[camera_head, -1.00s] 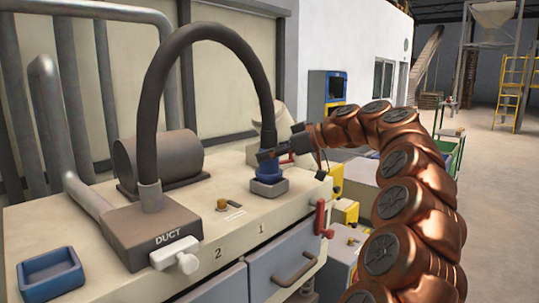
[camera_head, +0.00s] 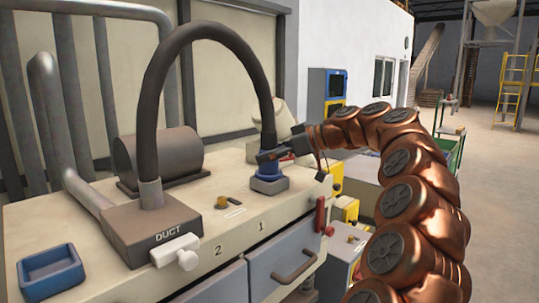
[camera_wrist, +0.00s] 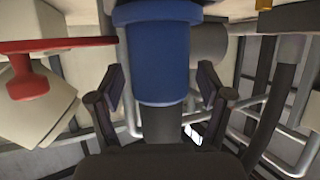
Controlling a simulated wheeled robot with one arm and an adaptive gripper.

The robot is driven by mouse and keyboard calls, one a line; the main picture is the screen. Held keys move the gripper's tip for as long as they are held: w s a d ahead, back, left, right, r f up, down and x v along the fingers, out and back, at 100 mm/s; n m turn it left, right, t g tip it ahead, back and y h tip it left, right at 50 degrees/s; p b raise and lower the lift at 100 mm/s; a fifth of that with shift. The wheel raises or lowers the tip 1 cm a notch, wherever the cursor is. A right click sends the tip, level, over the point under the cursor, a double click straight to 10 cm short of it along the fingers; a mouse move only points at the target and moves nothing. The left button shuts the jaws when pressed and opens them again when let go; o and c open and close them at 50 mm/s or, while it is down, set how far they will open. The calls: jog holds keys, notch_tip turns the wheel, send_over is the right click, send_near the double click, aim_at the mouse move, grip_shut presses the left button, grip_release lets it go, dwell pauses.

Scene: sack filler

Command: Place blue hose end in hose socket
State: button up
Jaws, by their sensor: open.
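The blue hose end (camera_head: 268,168) hangs upright at the right end of the arched dark hose (camera_head: 208,33). It stands over a squat blue-grey block (camera_head: 268,185) on the bench top, which appears to be the hose socket, with no clear gap between them. How deep it sits is too small to tell. My gripper (camera_head: 268,156) reaches in from the right at the hose end's upper part. In the wrist view, the blue hose end (camera_wrist: 163,65) fills the middle. My open fingers (camera_wrist: 161,92) stand on either side of it, with gaps visible.
The grey DUCT box (camera_head: 155,228) with a white handle is at the left of the bench (camera_head: 225,195). A blue tray (camera_head: 50,272) lies at front left. A dark cylinder (camera_head: 165,155) sits behind. A red handle (camera_head: 320,215) is on the bench's right edge.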

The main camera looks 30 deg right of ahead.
jog(key=shift+d+r, duration=0.1)
jog(key=shift+r, duration=0.1)
jog(key=v, duration=1.2)
jog(key=shift+f, duration=0.15)
dwell(0.6)
